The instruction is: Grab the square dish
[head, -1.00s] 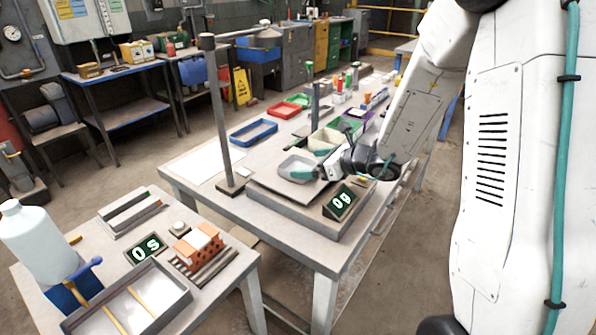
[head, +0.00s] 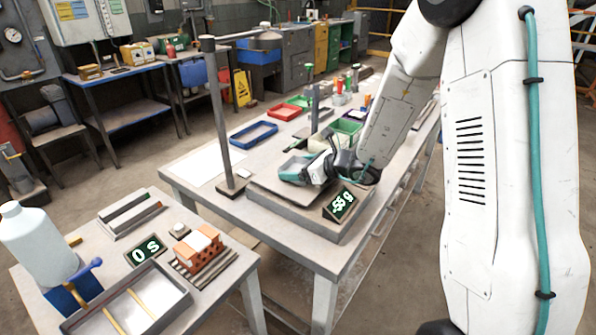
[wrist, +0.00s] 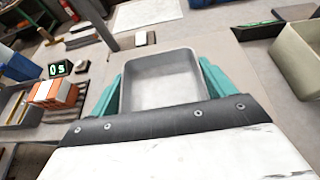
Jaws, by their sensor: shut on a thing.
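The square dish (wrist: 160,78) is a grey, empty, shallow dish that fills the middle of the wrist view. My gripper (wrist: 163,92) has a teal finger against each side of it and is shut on it. In the head view the dish (head: 292,167) is at the end of my gripper (head: 303,171), over the left part of the scale's plate (head: 268,176). The scale's display (head: 341,205) reads -55 g. The gripper hides part of the dish in the head view.
A metal post (head: 222,115) stands left of the scale. A nearer table holds a white bottle (head: 35,242), an orange hollow brick (head: 198,246) and a display (head: 146,249) reading 0 s.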

